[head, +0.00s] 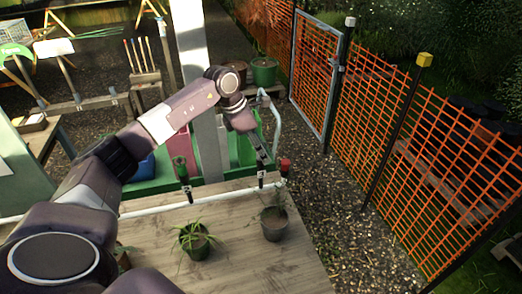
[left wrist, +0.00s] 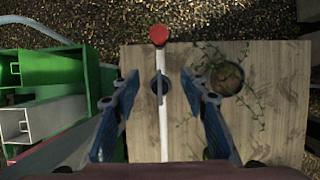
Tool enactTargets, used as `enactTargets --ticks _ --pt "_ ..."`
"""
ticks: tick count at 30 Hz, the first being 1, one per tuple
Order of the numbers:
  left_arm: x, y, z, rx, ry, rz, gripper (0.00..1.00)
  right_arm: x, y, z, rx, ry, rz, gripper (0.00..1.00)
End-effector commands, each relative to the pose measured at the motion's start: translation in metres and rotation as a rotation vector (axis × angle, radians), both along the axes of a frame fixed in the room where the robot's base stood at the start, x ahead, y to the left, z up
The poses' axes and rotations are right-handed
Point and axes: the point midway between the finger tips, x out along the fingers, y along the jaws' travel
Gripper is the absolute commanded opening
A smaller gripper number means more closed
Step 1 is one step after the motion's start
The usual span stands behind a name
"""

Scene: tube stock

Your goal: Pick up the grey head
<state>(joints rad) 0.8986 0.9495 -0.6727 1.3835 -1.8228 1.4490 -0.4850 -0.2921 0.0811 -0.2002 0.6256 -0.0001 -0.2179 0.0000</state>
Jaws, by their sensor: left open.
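My left gripper (head: 261,158) hangs from the arm over the far edge of the wooden table, near the right end of the white rail (head: 150,210). In the left wrist view the left gripper (left wrist: 159,78) is open, one finger on each side of the rail. A small grey piece on the rail, seemingly the grey head (left wrist: 160,86), shows between the fingers, apart from both. In the head view the gripper largely hides it. A red head (left wrist: 158,34) stands at the rail's end, also in the head view (head: 285,164). A green head (head: 180,168) stands further left.
Two potted plants stand on the wooden table (head: 160,262): a spiky one (head: 194,242) and a smaller one (head: 273,222) near the right edge. A green rack with open tubes (left wrist: 45,70) lies left in the wrist view. An orange mesh fence (head: 440,170) stands beyond gravel on the right.

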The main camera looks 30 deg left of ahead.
Motion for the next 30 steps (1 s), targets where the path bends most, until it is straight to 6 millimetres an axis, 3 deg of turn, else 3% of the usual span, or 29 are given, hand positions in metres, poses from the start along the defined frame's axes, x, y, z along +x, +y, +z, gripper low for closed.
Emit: enactTargets --ticks 2,11,23,30 --pt "0.0 0.0 0.0 0.0 0.0 0.0 0.4 0.003 0.0 0.0 0.0 -0.005 0.0 0.39" --pt "0.0 0.0 0.0 0.0 0.0 0.0 0.07 -0.011 0.0 -0.001 -0.001 0.015 0.001 0.39" --pt "0.0 0.0 0.004 0.0 -0.001 0.0 0.07 -0.014 -0.001 -0.004 -0.002 0.021 0.0 0.39" --pt "0.001 0.0 0.033 -0.001 -0.006 -0.001 0.07 -0.013 0.0 -0.016 -0.002 0.018 0.0 0.39"
